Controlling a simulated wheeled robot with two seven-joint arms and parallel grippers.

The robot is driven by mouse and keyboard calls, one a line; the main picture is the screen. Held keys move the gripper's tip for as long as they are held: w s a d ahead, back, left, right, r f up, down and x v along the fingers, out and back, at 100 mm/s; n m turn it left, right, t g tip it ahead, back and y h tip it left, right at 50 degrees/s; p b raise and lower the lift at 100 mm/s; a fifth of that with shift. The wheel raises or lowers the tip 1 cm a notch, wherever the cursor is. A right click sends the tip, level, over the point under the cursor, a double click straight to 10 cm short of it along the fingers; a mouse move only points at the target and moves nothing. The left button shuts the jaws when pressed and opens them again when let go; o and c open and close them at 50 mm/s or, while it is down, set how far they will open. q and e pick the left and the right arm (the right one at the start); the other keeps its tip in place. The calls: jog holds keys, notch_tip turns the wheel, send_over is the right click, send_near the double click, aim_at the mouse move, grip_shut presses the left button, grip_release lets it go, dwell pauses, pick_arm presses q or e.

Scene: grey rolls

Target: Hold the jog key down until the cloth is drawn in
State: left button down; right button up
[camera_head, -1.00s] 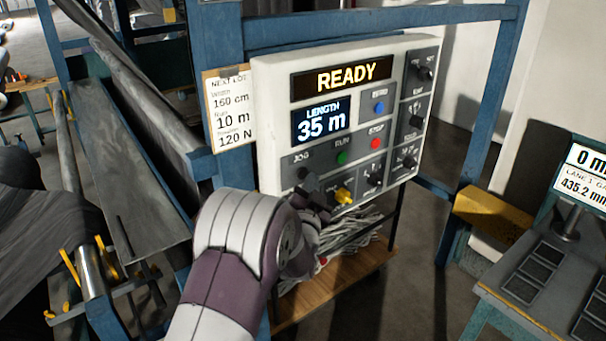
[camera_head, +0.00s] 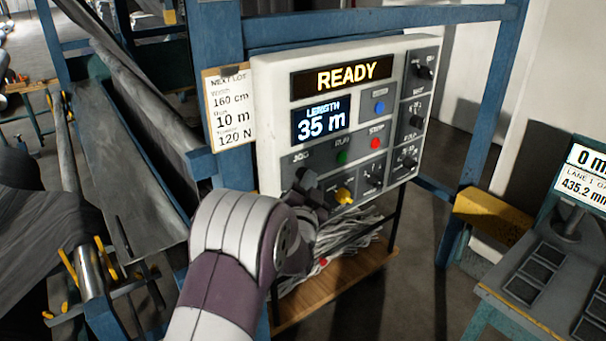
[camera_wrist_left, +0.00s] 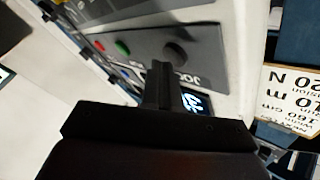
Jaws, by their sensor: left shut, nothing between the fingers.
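The white control panel (camera_head: 275,110) shows READY and LENGTH 35 m. The dark round jog key (camera_wrist_left: 175,53) shows in the left wrist view beside its JOG label; in the head view my gripper largely hides it. My left gripper (camera_head: 308,182) is shut and empty, in front of the panel's lower left. In the left wrist view its closed fingertips (camera_wrist_left: 162,68) are close to the key, and I cannot tell whether they touch it. Grey cloth (camera_head: 45,235) hangs over the machine at the left. My right gripper is not in view.
The green run key (camera_head: 342,157), red stop key (camera_head: 376,143), blue key (camera_head: 379,107) and yellow knob (camera_head: 343,196) are near the jog key. A lot card (camera_head: 230,110) hangs left of the panel. A wooden shelf (camera_head: 345,287) with cables is below.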

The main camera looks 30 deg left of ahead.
pick_arm(q)
jog(key=shift+w+a, duration=0.15)
jog(key=shift+a, duration=0.2)
dwell(0.3)
jog(key=shift+d+b, duration=0.1)
jog(key=shift+b, duration=0.2)
dwell(4.7)
jog(key=shift+s+d, duration=0.35)
jog(key=shift+d, duration=0.3)
jog(key=shift+d, duration=0.1)
jog(key=d, duration=0.1)
jog(key=s+d, duration=0.1)
jog(key=d, duration=0.1)
jog(key=s+d+b, duration=0.1)
jog(key=shift+d, duration=0.25)
